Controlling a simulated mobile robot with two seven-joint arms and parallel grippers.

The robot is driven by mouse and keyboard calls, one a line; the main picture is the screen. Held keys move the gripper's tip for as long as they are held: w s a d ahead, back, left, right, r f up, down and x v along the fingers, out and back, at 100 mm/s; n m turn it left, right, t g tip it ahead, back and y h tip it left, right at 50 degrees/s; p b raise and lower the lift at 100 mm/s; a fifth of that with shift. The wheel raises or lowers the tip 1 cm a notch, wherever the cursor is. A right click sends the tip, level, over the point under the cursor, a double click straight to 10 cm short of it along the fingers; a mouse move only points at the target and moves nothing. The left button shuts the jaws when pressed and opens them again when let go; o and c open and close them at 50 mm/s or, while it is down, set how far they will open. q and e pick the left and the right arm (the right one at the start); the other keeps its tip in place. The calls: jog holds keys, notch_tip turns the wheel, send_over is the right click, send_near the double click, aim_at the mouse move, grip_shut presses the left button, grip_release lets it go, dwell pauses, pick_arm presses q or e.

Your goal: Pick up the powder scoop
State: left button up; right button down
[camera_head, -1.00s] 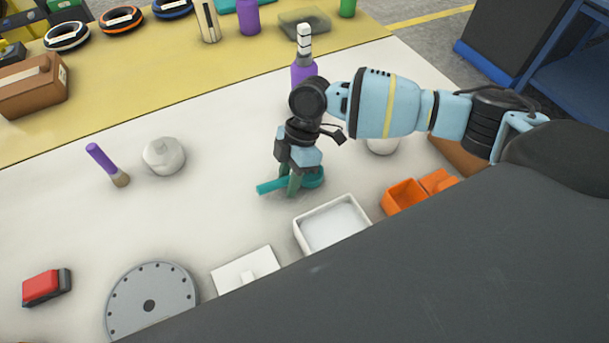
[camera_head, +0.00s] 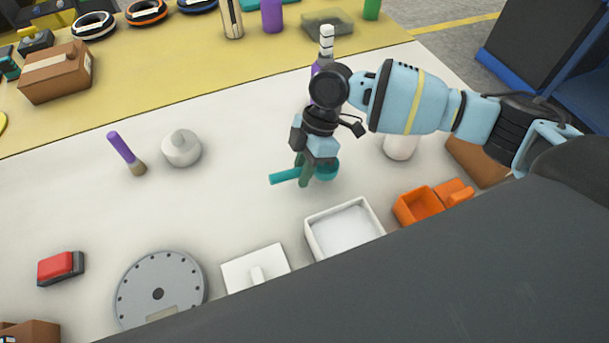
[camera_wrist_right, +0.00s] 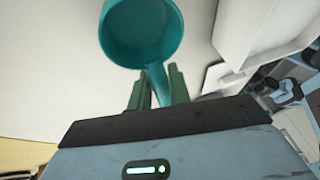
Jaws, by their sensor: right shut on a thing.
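The teal powder scoop (camera_head: 287,175) is at the middle of the white table in the head view, its handle pointing left and its cup (camera_head: 326,170) at the right. My right gripper (camera_head: 304,180) is shut on the scoop's handle near the cup. In the right wrist view the scoop's round cup (camera_wrist_right: 141,30) fills the upper middle, and its handle runs down between the green fingers of my right gripper (camera_wrist_right: 158,88). I cannot tell how far the scoop is above the table. My left gripper is not in view.
A white open tray (camera_head: 345,232) and an orange bin (camera_head: 419,206) stand close to the right gripper. A white lid (camera_head: 255,270), a grey disc (camera_head: 160,290), a white round jar (camera_head: 182,149) and a purple-handled brush (camera_head: 126,152) lie around.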

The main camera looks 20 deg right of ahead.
notch_tip(320, 180, up, 7)
jog(key=shift+f, duration=0.1)
jog(key=shift+a, duration=0.1)
dwell(0.8)
